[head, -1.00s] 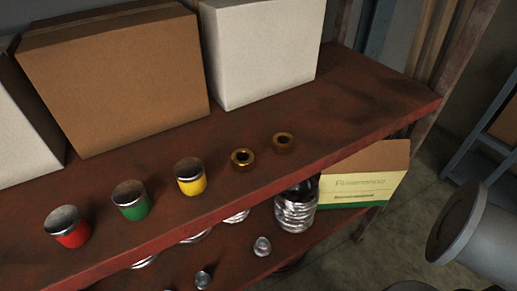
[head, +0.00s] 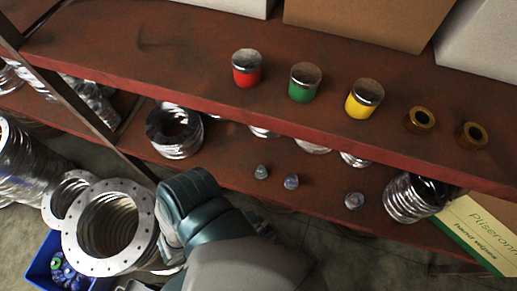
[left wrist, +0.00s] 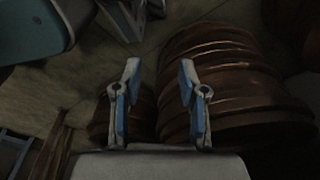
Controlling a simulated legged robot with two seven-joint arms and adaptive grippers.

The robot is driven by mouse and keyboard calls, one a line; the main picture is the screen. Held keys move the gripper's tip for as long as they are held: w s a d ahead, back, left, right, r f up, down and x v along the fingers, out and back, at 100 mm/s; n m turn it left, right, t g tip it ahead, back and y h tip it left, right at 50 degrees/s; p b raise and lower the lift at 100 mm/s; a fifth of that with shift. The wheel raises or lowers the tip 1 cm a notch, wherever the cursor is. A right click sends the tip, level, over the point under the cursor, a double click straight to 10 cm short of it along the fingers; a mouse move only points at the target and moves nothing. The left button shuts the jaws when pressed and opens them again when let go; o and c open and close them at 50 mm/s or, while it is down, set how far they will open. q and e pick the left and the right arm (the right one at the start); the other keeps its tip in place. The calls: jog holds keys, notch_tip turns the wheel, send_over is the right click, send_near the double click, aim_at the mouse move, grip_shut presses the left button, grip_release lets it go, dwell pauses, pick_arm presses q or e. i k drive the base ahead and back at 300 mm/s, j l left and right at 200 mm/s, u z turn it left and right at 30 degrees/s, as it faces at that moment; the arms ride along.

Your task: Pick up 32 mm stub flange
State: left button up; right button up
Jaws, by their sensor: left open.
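Nothing in view is labelled as the 32 mm stub flange, and I cannot tell which part it is. Candidates on the upper shelf are two brass rings (head: 420,119) at the right. Small metal pieces lie on the lower shelf, one (head: 354,200) near the middle right and two (head: 291,182) further left. My left gripper (left wrist: 158,88) shows in the left wrist view, open and empty, with dark ribbed brown cylinders (left wrist: 235,85) beyond its fingers. Part of my arm shows low in the head view, with no fingertips visible. My right gripper is not seen.
Boxes stand behind. Silver ribbed coils (head: 410,197) sit on the lower shelf. Large bolted ring flanges (head: 110,228) and a blue bin (head: 42,268) are at lower left.

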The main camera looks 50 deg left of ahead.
aim_at(261, 172)
jog(key=k+u, duration=0.1)
jog(key=u, duration=1.45)
